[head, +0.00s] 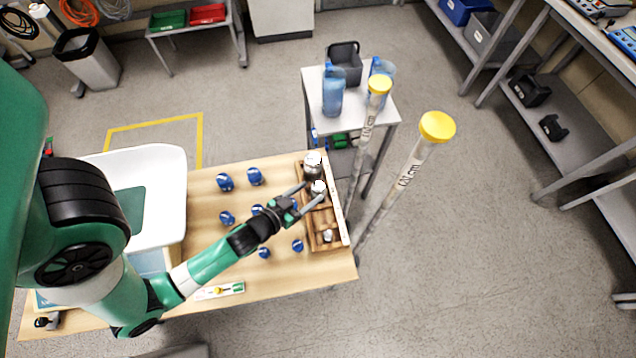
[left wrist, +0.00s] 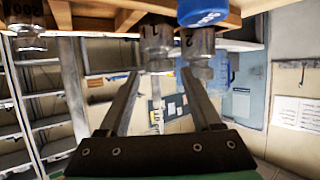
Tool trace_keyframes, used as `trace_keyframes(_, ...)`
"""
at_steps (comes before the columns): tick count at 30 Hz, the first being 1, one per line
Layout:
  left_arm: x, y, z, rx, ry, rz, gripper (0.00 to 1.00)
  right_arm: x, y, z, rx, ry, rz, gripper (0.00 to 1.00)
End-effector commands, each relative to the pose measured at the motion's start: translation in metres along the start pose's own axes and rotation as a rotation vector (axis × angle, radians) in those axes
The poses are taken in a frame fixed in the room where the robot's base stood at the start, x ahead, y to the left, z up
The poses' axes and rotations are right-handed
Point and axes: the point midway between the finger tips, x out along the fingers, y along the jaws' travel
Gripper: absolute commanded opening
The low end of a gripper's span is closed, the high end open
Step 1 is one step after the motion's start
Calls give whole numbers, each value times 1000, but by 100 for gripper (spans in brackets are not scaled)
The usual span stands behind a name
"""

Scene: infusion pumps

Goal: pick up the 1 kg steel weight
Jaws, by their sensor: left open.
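A wooden rack (head: 333,215) along the table's right edge holds steel weights. The middle weight (head: 318,187), which I take as the 1 kg one, stands between my left gripper's fingers (head: 313,191). In the left wrist view the picture is upside down, and this weight (left wrist: 155,45) hangs just beyond the open fingertips (left wrist: 162,85). A larger weight (head: 313,160) stands behind it, marked 2 in the left wrist view (left wrist: 201,48). A small weight (head: 327,236) stands at the rack's near end. Finger contact is not clear. My right gripper is not in view.
Several blue round items (head: 225,182) stand on the wooden table left of the rack. A white basin (head: 165,165) is at the left. Two tall tubes with yellow caps (head: 437,127) rise right of the table. A small side table with bottles (head: 334,92) stands behind.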

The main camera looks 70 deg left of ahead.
Motion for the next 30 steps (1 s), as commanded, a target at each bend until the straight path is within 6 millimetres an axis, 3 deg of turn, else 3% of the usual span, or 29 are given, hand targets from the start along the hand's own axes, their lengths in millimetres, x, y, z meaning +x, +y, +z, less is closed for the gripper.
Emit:
trace_keyframes(9, 47, 0, 2, 1, 2, -1, 65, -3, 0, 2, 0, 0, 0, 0)
trace_keyframes(16, 49, 1, 2, 0, 1, 0, 65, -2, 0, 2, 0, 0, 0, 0)
trace_keyframes(27, 49, 1, 2, 0, 1, 0, 0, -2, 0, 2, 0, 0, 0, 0)
trace_keyframes(30, 49, 1, 2, 0, 1, 0, 0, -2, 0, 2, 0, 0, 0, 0)
